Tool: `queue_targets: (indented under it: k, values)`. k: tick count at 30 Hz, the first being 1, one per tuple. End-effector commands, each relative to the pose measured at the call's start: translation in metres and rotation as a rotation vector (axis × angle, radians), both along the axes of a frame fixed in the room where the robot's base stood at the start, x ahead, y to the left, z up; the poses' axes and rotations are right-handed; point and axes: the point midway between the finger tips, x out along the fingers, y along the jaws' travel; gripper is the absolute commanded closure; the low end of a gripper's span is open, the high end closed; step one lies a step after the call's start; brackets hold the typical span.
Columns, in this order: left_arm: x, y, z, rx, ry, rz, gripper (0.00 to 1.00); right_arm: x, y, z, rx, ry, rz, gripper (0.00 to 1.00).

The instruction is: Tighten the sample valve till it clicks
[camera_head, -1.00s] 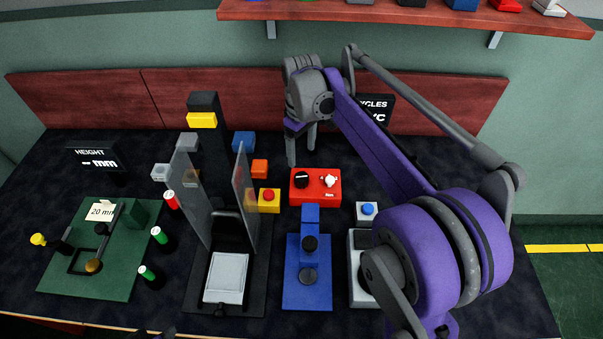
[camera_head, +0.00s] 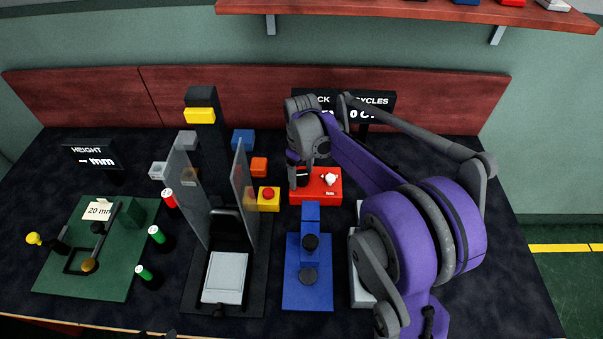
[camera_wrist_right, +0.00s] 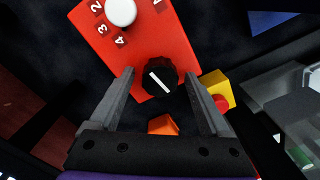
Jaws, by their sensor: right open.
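A red box (camera_head: 327,188) stands at the back middle of the bench, with a black knob (camera_head: 302,178) on its left and a white knob (camera_head: 327,180) on its right. No label names the valve; the black knob may be it. In the right wrist view the black knob (camera_wrist_right: 160,78) carries a white line, and the white knob (camera_wrist_right: 121,12) sits beside printed numbers. My right gripper (camera_wrist_right: 159,74) is open, with one finger on each side of the black knob and gaps visible. In the head view my right gripper (camera_head: 302,167) partly hides this knob. My left gripper is not in view.
A yellow box with a red button (camera_head: 268,194) stands just left of the red box. A blue stand (camera_head: 308,270) is in front of it. A press with clear side panels (camera_head: 245,195) stands to the left. A display (camera_head: 365,105) behind is partly hidden by my right arm.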

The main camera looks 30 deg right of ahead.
Motion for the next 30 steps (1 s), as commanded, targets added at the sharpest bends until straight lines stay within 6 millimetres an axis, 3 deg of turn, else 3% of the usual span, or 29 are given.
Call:
queue_targets:
  k: [4,17,23,30]
  values:
    - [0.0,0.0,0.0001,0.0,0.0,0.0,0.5,0.0,0.0,0.0002,0.0,0.0,0.0,0.23]
    - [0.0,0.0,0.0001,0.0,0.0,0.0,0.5,-0.0001,0.0,0.0004,0.0,0.0,0.0,1.0]
    - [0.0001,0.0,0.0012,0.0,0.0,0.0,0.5,-0.0001,-0.0001,0.0008,0.0,0.0,-0.058,1.0]
    - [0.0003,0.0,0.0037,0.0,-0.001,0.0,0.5,-0.0001,-0.0003,0.0008,0.0,0.0,-0.291,1.0]
